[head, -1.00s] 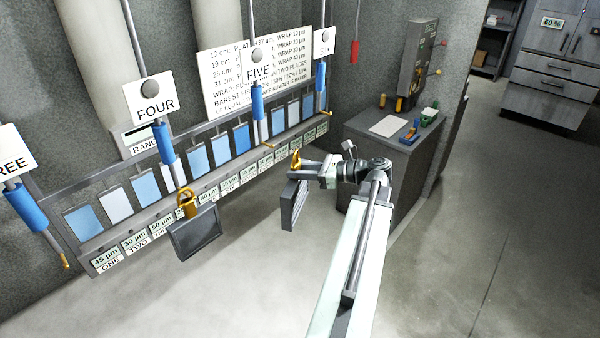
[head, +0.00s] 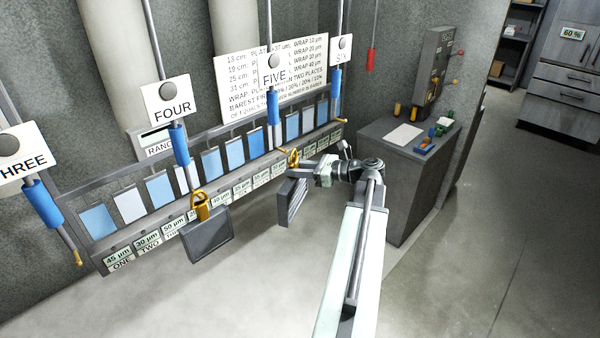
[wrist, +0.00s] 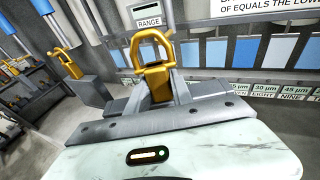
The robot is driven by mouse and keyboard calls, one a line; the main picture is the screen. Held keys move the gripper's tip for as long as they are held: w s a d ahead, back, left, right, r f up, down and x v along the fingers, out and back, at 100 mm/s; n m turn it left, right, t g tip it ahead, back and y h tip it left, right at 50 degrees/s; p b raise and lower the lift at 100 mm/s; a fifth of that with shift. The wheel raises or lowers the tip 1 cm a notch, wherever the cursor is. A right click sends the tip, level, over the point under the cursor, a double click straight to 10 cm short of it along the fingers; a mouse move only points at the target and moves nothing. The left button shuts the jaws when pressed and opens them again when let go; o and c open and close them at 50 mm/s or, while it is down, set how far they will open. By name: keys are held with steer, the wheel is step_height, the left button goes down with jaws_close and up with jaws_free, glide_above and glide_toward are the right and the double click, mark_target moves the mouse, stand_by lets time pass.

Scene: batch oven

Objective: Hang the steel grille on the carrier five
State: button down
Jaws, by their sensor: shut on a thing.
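My gripper (head: 310,176) is shut on the steel grille (head: 291,203), a grey ribbed block with a gold loop (head: 293,158) on top. The grille hangs upright, clear of the floor. In the wrist view the gold loop (wrist: 152,48) stands up between the jaws (wrist: 160,92). Carrier five (head: 273,108) is a rod with a "FIVE" sign, a blue sleeve and a low hook end. In the head view the loop overlaps that hook end. I cannot tell whether they touch or how they lie in depth.
A dark plate (head: 209,239) hangs by a gold loop on carrier four (head: 180,145), left of the grille. Carriers three (head: 43,203) and six (head: 335,80) look empty. A rack of blue and white panels (head: 160,188) runs behind. A grey cabinet (head: 400,170) stands right; floor is clear.

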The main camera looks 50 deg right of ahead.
steer(key=shift+w+d+f+b, duration=0.1)
steer(key=shift+w+f+b, duration=0.05)
steer(key=shift+w, duration=1.1)
steer(key=shift+w+d+f+b, duration=0.1)
steer(key=shift+w+f+b, duration=0.05)
steer(key=shift+w, duration=1.1)
steer(key=shift+f+b, duration=0.4)
steer(key=c, duration=1.5)
jaws_free()
steer(key=shift+o, duration=0.7)
